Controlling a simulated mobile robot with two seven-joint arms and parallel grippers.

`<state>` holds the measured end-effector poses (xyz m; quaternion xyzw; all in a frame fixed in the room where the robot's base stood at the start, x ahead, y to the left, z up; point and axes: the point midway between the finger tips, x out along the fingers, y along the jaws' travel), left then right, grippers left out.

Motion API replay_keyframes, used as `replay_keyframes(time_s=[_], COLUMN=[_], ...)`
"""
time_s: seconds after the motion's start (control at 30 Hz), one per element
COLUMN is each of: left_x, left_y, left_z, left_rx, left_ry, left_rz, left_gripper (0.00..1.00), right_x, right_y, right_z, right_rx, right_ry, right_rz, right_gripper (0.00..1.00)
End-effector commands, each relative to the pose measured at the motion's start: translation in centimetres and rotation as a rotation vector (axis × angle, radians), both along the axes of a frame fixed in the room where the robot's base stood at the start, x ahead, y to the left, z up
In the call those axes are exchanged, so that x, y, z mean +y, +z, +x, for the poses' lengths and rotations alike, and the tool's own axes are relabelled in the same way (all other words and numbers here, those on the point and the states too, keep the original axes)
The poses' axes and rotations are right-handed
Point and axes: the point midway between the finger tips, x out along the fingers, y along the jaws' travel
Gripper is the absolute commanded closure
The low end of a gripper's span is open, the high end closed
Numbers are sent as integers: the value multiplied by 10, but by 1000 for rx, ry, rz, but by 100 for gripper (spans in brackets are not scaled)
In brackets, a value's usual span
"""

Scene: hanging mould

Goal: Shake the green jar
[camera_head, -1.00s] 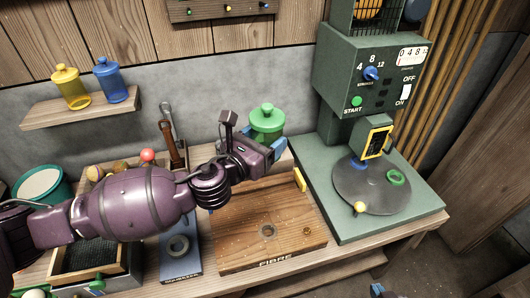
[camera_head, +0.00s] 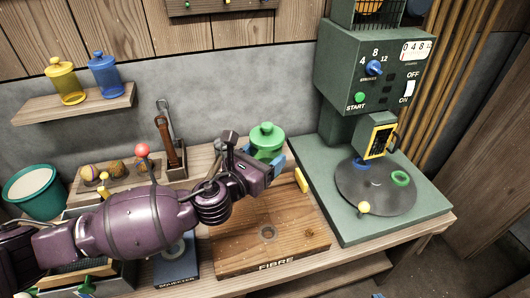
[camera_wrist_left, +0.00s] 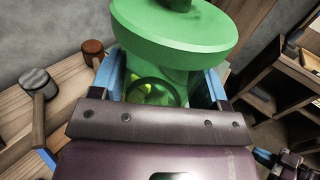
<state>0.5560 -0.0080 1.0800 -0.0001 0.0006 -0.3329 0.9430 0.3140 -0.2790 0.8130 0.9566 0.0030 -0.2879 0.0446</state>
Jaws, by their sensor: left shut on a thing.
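The green jar (camera_head: 266,138) has a round lid with a knob and is at the back of the workbench in the head view, just past the wooden board. My left gripper (camera_head: 272,160) is shut on the green jar, with its blue fingers on either side of it. In the left wrist view the jar (camera_wrist_left: 178,38) fills the top middle, its wide lid tilted in the picture, between the blue fingers (camera_wrist_left: 165,90). Small yellow-green bits show through its wall. The gripper hides the jar's base.
A wooden board marked FIBRE (camera_head: 250,235) lies in front of the jar. A green machine (camera_head: 372,75) with a round plate (camera_head: 375,195) stands to the right. Yellow (camera_head: 66,82) and blue (camera_head: 105,75) jars sit on a wall shelf (camera_head: 75,108). A teal bucket (camera_head: 35,192) stands left.

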Motion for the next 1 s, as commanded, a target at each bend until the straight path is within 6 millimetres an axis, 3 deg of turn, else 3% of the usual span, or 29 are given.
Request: replay_keyframes(time_s=[0.27, 0.67, 0.8, 1.0], left_x=[0, 0, 0, 0], left_y=[10, 53, 73, 73], left_z=[0, 0, 0, 0], left_rx=[-4, -1, -6, -2], left_ry=[-1, -1, -3, -1], left_rz=[-2, -1, -2, -1], left_gripper=[67, 67, 67, 67], right_x=[0, 0, 0, 0], right_y=[10, 53, 51, 48], right_z=[1, -1, 0, -1], right_rx=[-5, 0, -5, 1], right_ry=[0, 0, 0, 0], right_rz=[0, 0, 0, 0], right_gripper=[100, 100, 100, 100])
